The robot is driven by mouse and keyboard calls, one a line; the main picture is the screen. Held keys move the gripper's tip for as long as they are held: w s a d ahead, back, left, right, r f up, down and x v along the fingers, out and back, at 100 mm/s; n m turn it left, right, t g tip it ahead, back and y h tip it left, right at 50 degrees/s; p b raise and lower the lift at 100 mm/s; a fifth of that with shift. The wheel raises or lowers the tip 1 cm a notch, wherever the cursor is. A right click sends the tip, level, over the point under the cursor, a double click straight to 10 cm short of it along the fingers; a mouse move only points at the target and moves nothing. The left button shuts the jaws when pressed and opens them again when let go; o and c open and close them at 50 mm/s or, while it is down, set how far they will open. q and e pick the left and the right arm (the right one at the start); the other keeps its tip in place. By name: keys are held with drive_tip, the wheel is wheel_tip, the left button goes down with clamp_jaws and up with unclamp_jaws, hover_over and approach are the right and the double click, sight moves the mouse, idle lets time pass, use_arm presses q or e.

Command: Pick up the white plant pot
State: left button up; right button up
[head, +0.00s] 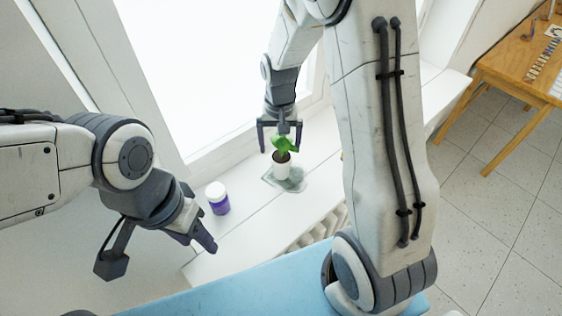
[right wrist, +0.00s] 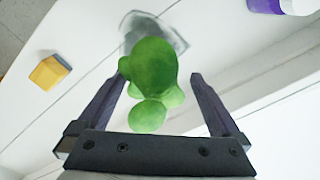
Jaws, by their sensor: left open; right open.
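The white plant pot (head: 282,170) stands upright on the white sill, on a greyish translucent patch (head: 296,181), with a green leafy plant (head: 283,146) in it. My right gripper (head: 280,150) is open just above the pot, pointing down, its fingers on either side of the leaves. In the right wrist view the green leaves (right wrist: 152,75) show between the two open fingers (right wrist: 161,82) and hide the pot. My left gripper (head: 200,236) is open and empty at the lower left, away from the pot.
A purple jar with a white lid (head: 217,198) stands on the sill (head: 240,225) left of the pot. A yellow block (right wrist: 50,72) shows in the right wrist view. The bright window is behind. A wooden table (head: 515,65) stands at the upper right.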

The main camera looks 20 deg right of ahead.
sight(281, 158)
drive_tip(key=f+p, duration=0.1)
drive_tip(key=f, duration=0.1)
drive_tip(key=f+p, duration=0.1)
drive_tip(key=f, duration=0.1)
drive_tip(key=shift+s+d, duration=0.15)
drive_tip(key=shift+s, duration=0.05)
drive_tip(key=shift+f, duration=0.65)
drive_tip(key=shift+w, duration=0.1)
clamp_jaws()
drive_tip(key=shift+r, duration=0.1)
